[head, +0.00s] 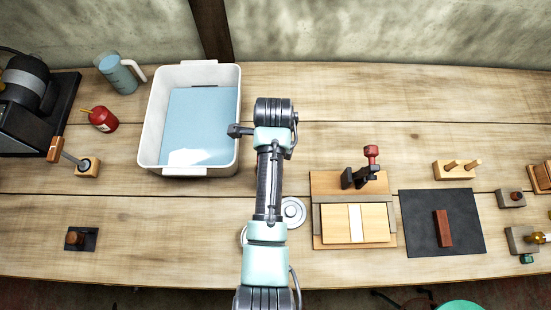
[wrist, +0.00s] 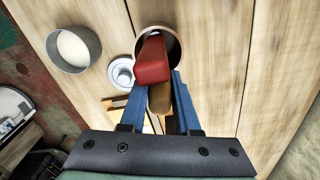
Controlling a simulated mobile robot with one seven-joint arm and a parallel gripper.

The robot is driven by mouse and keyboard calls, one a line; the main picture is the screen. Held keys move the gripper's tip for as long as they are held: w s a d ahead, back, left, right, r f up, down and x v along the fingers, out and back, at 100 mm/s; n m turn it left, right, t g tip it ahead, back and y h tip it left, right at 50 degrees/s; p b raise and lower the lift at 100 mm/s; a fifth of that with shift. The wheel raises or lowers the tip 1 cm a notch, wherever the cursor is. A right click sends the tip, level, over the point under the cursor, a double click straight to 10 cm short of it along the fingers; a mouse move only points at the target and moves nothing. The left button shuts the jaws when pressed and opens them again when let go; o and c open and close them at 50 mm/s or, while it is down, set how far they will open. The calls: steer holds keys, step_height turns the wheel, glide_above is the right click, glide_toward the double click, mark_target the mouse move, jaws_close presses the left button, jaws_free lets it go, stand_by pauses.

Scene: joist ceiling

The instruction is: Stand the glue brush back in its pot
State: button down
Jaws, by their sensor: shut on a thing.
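My gripper (wrist: 157,82) has its blue fingers closed on the glue brush, which has a red part (wrist: 152,62) and a wood-coloured part (wrist: 159,98) between the fingers. The red part overlaps the mouth of a round pot (wrist: 178,40) in the wrist view. I cannot tell whether its end is inside the pot or above it. A second round pot (wrist: 72,48) with pale contents stands to the left, apart from the brush. In the head view my arm hides the gripper and brush.
A grey lid-like disc (head: 293,212) lies near my arm; it also shows in the wrist view (wrist: 122,73). A white tub (head: 152,130) holding pale blue liquid stands behind left. A wooden board with a press (head: 320,185) and a dark mat (head: 420,220) are to the right.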

steer(key=shift+f, duration=0.15)
steer(key=c, duration=0.6)
jaws_free()
steer(key=shift+c, duration=0.2)
step_height(320, 180, up, 11)
steer(key=shift+f, duration=0.1)
steer(key=shift+r+p, duration=0.8)
steer(key=shift+p, duration=0.2)
steer(key=shift+w, duration=0.1)
